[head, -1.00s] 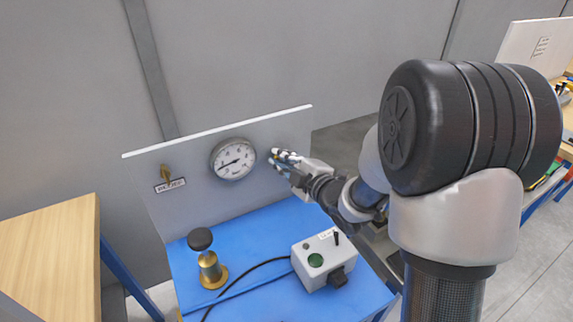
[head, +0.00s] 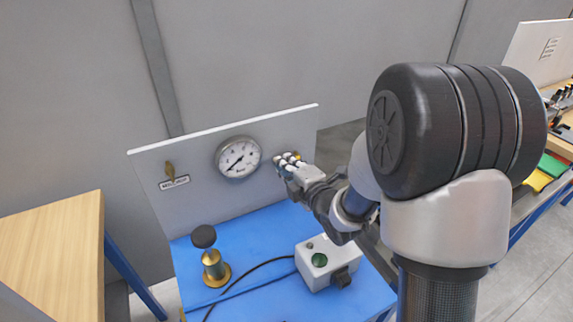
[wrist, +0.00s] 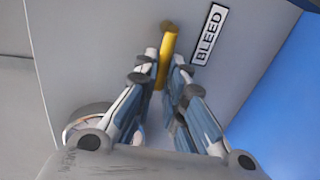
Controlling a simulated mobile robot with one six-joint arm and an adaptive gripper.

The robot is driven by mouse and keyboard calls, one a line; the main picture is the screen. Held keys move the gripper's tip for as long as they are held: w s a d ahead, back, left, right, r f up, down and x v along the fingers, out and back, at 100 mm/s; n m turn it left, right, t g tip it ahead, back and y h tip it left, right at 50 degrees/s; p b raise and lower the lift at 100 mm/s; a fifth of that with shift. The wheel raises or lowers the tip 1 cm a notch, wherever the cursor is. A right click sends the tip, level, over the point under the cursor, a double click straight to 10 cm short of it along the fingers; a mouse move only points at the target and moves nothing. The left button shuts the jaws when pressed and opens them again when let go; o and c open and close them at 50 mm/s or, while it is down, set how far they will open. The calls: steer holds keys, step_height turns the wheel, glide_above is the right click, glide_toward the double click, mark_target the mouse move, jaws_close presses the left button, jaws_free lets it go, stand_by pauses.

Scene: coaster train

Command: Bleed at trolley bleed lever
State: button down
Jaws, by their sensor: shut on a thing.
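The trolley bleed lever (wrist: 168,42) is a yellow handle on a grey upright panel (wrist: 100,50), next to a "BLEED" label (wrist: 208,35). In the wrist view my gripper (wrist: 164,68) is shut on this lever, one finger on each side. In the head view my gripper (head: 287,160) is at the right part of the panel, just right of a round dial gauge (head: 238,157), and mostly hides the lever. The gauge needle points to the lower left.
A second brass lever (head: 170,171) with a label is on the panel's left. On the blue trolley top (head: 255,225) stand a brass pump with a black knob (head: 212,262) and a grey box with a green button (head: 322,262), with a black cable. A wooden table (head: 50,245) is at left.

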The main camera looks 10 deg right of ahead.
steer(key=c, duration=1.7)
jaws_free()
steer(key=shift+o, duration=0.2)
steer(key=shift+s, duration=0.1)
steer(key=v, duration=0.7)
steer(key=shift+s+d+r, duration=0.1)
steer(key=shift+s+d, duration=0.05)
